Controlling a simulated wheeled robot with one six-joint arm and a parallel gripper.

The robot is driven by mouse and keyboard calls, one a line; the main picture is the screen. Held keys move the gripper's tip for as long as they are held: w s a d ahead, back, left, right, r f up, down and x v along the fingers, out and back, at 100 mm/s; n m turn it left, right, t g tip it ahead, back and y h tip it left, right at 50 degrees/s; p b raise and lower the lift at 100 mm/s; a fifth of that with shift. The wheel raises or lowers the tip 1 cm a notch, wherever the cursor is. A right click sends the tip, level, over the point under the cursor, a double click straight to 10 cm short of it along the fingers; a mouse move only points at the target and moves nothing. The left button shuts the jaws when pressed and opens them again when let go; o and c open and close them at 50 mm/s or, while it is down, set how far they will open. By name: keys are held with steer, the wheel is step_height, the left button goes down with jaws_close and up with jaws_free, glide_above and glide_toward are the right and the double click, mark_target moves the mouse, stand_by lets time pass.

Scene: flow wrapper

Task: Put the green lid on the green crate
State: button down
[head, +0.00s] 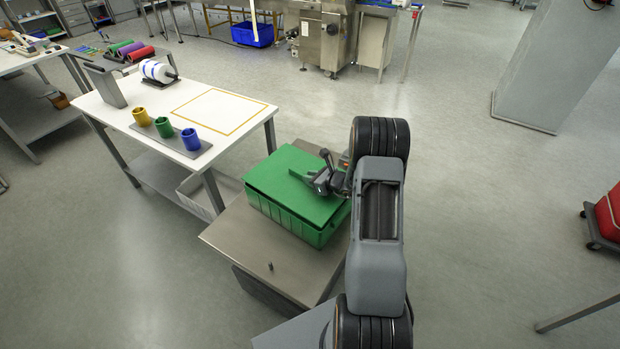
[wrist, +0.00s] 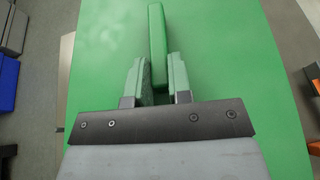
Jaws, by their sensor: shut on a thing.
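The green lid (head: 287,178) lies over the top of the green crate (head: 292,218) in the head view. It looks nearly level with the crate's rim; a small gap cannot be ruled out. My gripper (head: 310,179) is at the lid's right part, shut on its raised handle. In the wrist view my gripper (wrist: 160,80) has a finger on each side of the lid's bar-shaped handle (wrist: 157,45). The lid's flat top (wrist: 230,50) fills most of that view. My arm hides the crate's far right side.
The crate stands on a grey metal-topped table (head: 240,238) with a small peg (head: 270,266) at its front. A white table (head: 205,105) stands to the left with yellow, green and blue cups. Bare floor (head: 470,150) lies to the right.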

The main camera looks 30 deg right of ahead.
steer(key=shift+f+b, duration=0.3)
steer(key=shift+f, duration=0.05)
stand_by(0.5)
steer(key=shift+f+b, duration=0.8)
steer(key=shift+b, duration=0.05)
steer(key=c, duration=1)
jaws_free()
steer(key=shift+o, duration=0.2)
steer(key=shift+s, duration=0.1)
steer(key=v, duration=1.3)
steer(key=shift+s+d+r, duration=0.1)
steer(key=shift+s+r, duration=0.05)
steer(key=shift+s, duration=0.15)
